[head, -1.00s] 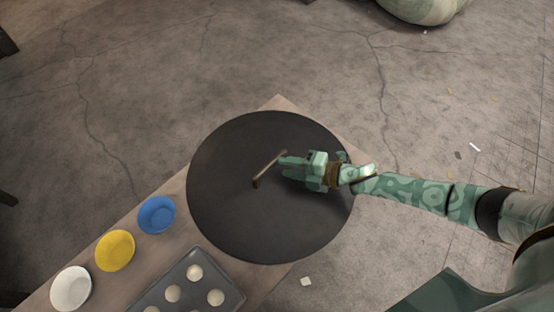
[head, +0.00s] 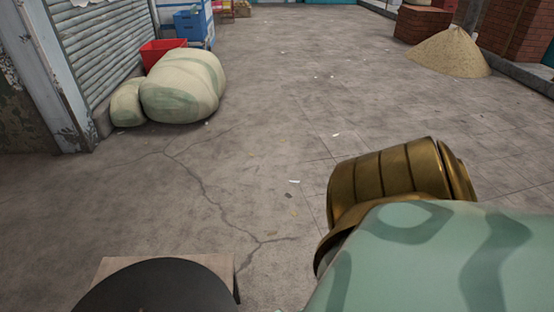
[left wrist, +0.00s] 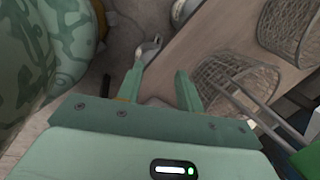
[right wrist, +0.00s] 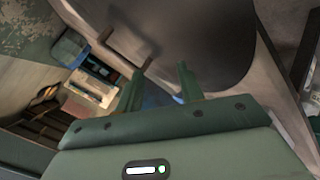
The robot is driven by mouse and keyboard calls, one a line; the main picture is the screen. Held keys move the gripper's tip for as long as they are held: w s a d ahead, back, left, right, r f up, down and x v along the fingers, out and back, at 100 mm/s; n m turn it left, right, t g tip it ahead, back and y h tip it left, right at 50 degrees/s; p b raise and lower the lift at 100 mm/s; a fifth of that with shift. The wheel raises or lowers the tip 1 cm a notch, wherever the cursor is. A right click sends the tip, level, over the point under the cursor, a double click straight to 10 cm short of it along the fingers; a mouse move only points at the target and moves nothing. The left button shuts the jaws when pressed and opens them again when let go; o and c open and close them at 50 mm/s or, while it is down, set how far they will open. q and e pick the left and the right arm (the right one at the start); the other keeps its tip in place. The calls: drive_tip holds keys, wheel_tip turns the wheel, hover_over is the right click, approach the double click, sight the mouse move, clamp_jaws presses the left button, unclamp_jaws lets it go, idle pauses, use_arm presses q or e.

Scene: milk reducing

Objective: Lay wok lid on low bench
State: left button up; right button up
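The wok lid (head: 155,288) is a dark, round disc at the bottom left of the head view, cut off by the frame. It lies over the corner of a pale wooden bench (head: 222,262); I cannot tell if it rests flat. In the right wrist view the lid (right wrist: 215,40) shows above my right gripper (right wrist: 160,76), with its brown bar handle (right wrist: 110,33) near the left finger. The right fingers are apart and hold nothing visible. My left gripper (left wrist: 158,78) is open and empty, away from the lid.
Wire baskets (left wrist: 235,82) stand on a wooden surface (left wrist: 192,40) beside my left gripper. Pale sacks (head: 182,85) and a red crate (head: 163,52) stand by the shutter. A sand pile (head: 447,52) is far right. The floor between is mostly clear.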

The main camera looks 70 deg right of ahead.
drive_tip(key=s+d+f+m+g+h, duration=0.1)
drive_tip(key=s+d+m+g+h, duration=0.2)
drive_tip(key=s, duration=0.8)
drive_tip(key=s+d+f+m+g+h, duration=0.2)
drive_tip(key=s+d+g, duration=0.3)
drive_tip(key=s, duration=0.6)
drive_tip(key=shift+s+m+g+h, duration=0.3)
drive_tip(key=shift+m+h, duration=0.1)
drive_tip(key=shift+m, duration=0.5)
drive_tip(key=shift+w, duration=0.1)
